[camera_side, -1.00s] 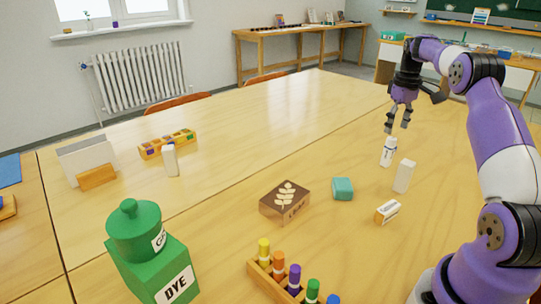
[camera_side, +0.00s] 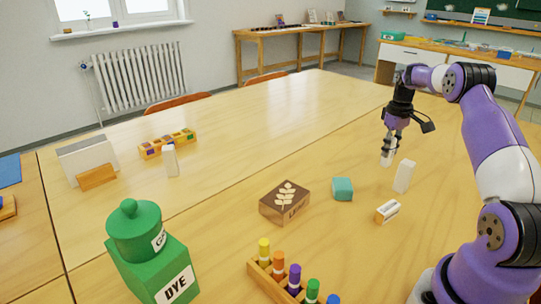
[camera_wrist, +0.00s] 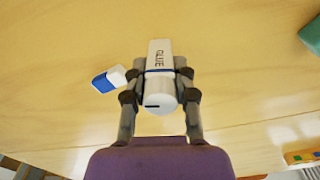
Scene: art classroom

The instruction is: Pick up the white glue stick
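The white glue stick (camera_side: 386,157) stands upright on the table, below and between the fingers of my gripper (camera_side: 391,146) in the side view. Its upper part is partly hidden by the fingers there. In the wrist view the glue stick (camera_wrist: 160,58) shows the word GLUE, a blue band and its white top. My gripper (camera_wrist: 160,90) has one finger on each side of it, both close in against its sides, and looks shut on it. Its base appears still on the table.
A white block (camera_side: 404,176) stands close to the right of the glue stick. The marker rack (camera_side: 273,275) is at the front.

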